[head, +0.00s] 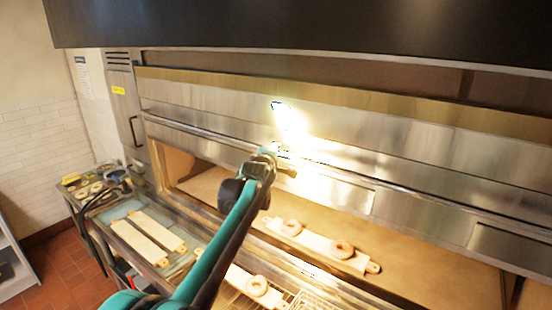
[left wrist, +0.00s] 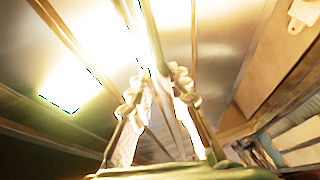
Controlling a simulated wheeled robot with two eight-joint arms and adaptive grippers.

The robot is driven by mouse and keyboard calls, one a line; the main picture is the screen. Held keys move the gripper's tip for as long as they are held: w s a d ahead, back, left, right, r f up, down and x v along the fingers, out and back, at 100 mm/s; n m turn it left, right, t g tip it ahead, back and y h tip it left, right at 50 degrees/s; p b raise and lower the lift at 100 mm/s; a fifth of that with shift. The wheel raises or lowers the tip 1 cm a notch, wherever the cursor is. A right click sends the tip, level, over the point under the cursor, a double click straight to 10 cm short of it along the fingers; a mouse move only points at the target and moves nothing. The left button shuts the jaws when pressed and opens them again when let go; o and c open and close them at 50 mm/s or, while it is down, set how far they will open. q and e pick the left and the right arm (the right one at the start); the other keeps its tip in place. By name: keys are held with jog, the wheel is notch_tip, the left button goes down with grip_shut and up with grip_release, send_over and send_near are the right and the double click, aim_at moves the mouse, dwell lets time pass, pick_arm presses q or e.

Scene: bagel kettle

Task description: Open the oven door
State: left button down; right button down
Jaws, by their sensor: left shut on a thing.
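The oven door (head: 335,190) is a long steel panel across the oven front, with a bar handle (head: 205,131) along it. The oven opening (head: 195,180) shows below the panel, with a pale interior. My left gripper (head: 283,166) is at the bar, near the middle of the panel. In the left wrist view, the fingers of this gripper (left wrist: 155,85) close around a thin bar (left wrist: 151,35). Strong glare hides the exact contact. My right gripper is in neither view.
A long board with two bagels (head: 320,245) lies at the oven mouth. A side table at left carries empty boards (head: 150,236). A wire rack (head: 315,302) sits at the bottom.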

pick_arm(q)
jog(key=shift+r, duration=0.1)
dwell(0.3)
jog(key=c, duration=1.4)
grip_release()
jog(key=shift+s, duration=0.1)
jog(key=v, duration=1.2)
jog(key=s+a+f+m+g+y+b, duration=0.1)
jog(key=s+a+f+m+g+b, duration=0.2)
jog(key=s+f+b, duration=0.8)
jog(key=s+a+f+m+g+y+b, duration=0.1)
jog(key=s+a+f+m+b, duration=0.5)
jog(key=f, duration=2.3)
jog(key=s+a+f+m+g+y+b, duration=0.1)
jog(key=s+a+f+m+g+b, duration=0.3)
jog(key=s+f+b, duration=1.2)
jog(key=shift+s+a+f+m+g+y, duration=0.1)
jog(key=shift+s+a+f+m, duration=0.15)
jog(key=shift+s+a+f, duration=0.6)
jog(key=shift+s+a+f+m+g+y, duration=0.1)
jog(key=shift+s+a+f+m, duration=0.2)
jog(key=shift+s+f, duration=0.6)
jog(key=shift+s+a+f+m+g+y, duration=0.15)
jog(key=shift+s+a+f, duration=0.45)
jog(key=shift+s, duration=0.6)
